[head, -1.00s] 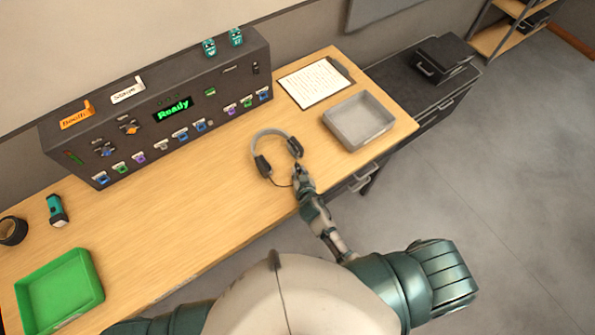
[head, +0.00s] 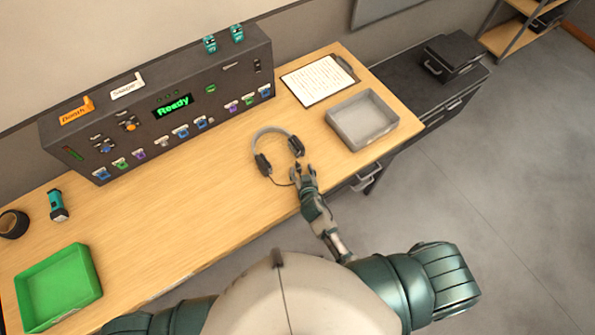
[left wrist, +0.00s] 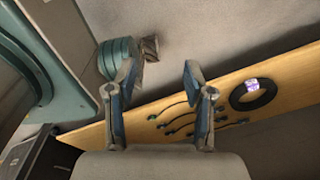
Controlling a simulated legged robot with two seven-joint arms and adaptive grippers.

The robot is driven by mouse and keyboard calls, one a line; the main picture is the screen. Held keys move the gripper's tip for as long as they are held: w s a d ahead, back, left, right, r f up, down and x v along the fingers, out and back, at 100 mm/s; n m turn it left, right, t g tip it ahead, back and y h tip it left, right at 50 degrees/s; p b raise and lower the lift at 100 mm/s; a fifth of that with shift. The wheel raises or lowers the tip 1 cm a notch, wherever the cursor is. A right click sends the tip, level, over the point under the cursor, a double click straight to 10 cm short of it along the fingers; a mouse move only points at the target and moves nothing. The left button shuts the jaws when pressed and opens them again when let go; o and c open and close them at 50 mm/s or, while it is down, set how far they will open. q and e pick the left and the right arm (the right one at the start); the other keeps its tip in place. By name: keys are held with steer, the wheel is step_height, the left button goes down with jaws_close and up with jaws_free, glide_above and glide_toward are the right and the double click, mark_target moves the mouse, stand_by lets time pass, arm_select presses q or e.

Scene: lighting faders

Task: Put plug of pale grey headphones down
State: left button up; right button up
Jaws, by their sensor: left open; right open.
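The pale grey headphones (head: 275,131) lie on the wooden table, with a grey band and dark ear pads. A short dark cable shows below the left ear pad and runs toward my right gripper (head: 304,171). That gripper is open at the table's front edge, just below the right ear pad. The plug is too small to make out. My left gripper (left wrist: 158,105) is open and empty in the left wrist view; it does not show in the head view.
The dark fader console (head: 165,105) reads "Ready" at the back. A grey tray (head: 362,143) and a clipboard (head: 318,80) are right of the headphones. A green tray (head: 97,285), teal flashlight (head: 58,205) and black roll (head: 12,224) are at left. The table's middle is clear.

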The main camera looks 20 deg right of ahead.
steer(key=shift+s+d+f, duration=0.15)
steer(key=shift+d+f, duration=0.2)
steer(key=shift+d, duration=0.15)
steer(key=shift+s+d+f, duration=0.15)
steer(key=shift+d+f, duration=0.15)
steer(key=shift+d, duration=0.15)
steer(key=shift+a+r, duration=0.2)
steer(key=shift+a, duration=0.55)
steer(key=shift+d+r, duration=0.15)
steer(key=shift+w+d+r+p, duration=0.1)
steer(key=shift+r+p, duration=0.35)
steer(key=shift+p, duration=0.2)
steer(key=v, duration=1.1)
steer(key=shift+a+r, duration=0.3)
steer(key=shift+a, duration=0.05)
steer(key=shift+s+a+r, duration=0.15)
steer(key=shift+s+a, duration=0.05)
arm_select(q)
steer(key=shift+w+d+r, duration=0.25)
steer(key=shift+d+r, duration=0.2)
steer(key=shift+r, duration=0.2)
arm_select(e)
steer(key=shift+d, duration=0.2)
